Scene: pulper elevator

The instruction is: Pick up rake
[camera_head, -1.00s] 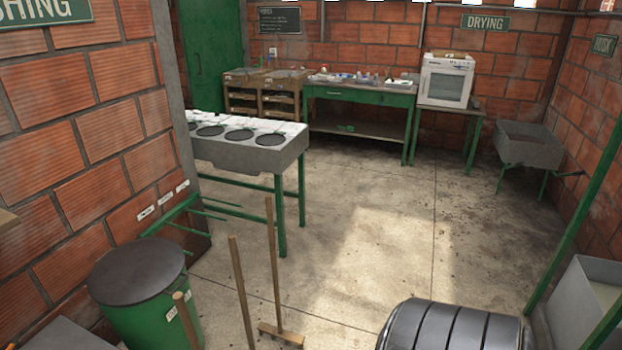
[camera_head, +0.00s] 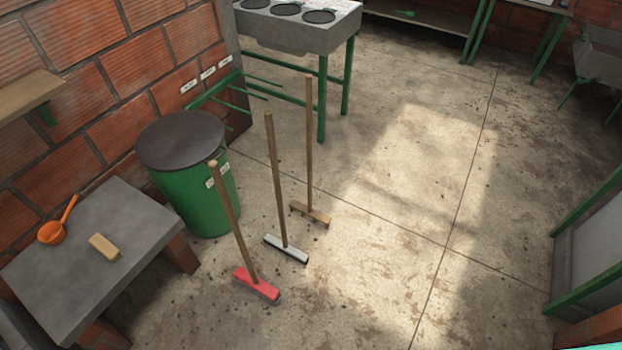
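Three long-handled tools stand upright in a row on the concrete floor, heads down. The nearest has a red head (camera_head: 257,284), the middle one a pale grey head (camera_head: 287,249). The farthest has a plain wooden crossbar head (camera_head: 310,213) and looks the most like a rake, though teeth cannot be made out. Their wooden handles point up and lean slightly left. Neither of my grippers shows in the head view.
A green barrel (camera_head: 197,190) with a dark lid stands left of the tools. A low grey table (camera_head: 75,285) holds an orange scoop (camera_head: 55,228) and a wooden block (camera_head: 104,245). A green-legged grey stand (camera_head: 300,32) is behind. Floor to the right (camera_head: 400,240) is clear.

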